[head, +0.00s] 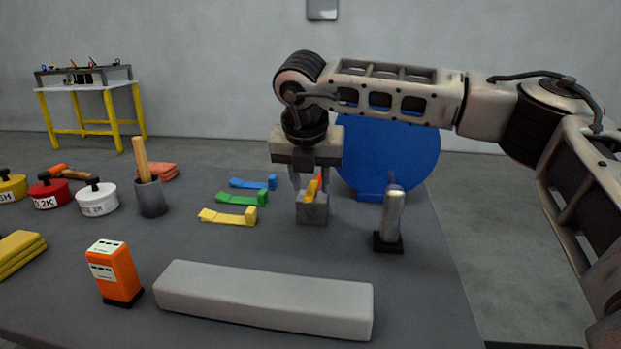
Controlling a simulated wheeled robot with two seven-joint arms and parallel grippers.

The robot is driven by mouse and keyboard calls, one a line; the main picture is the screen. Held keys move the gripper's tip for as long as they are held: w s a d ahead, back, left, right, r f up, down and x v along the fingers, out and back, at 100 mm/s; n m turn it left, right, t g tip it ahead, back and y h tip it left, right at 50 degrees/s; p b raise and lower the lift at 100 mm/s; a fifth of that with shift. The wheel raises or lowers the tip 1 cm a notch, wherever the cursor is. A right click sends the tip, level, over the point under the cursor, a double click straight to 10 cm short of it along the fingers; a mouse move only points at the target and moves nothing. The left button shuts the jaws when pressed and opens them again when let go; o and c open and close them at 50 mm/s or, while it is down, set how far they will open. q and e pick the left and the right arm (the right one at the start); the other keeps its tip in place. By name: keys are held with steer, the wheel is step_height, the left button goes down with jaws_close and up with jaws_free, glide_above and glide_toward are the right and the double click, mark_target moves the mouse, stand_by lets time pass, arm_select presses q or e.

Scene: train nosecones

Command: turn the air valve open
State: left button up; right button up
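The air valve looks to be the small grey block (312,211) with a yellow and orange-red handle (313,190) on top, standing on the dark table. The handle is tilted, its upper end leaning right. My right gripper (311,180) points straight down over the block, just in front of the blue disc. Its fingers reach down to about the handle's height, one to each side of it in the picture. Whether they touch or grip the handle cannot be told. My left gripper is not in view.
A blue disc (398,150) on a stand is behind the gripper. A grey upright cylinder (392,214) on a black base stands right of the valve. Coloured strips (228,217) lie left. A long grey block (263,297) and an orange box (114,272) are in front.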

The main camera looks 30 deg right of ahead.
jaws_close()
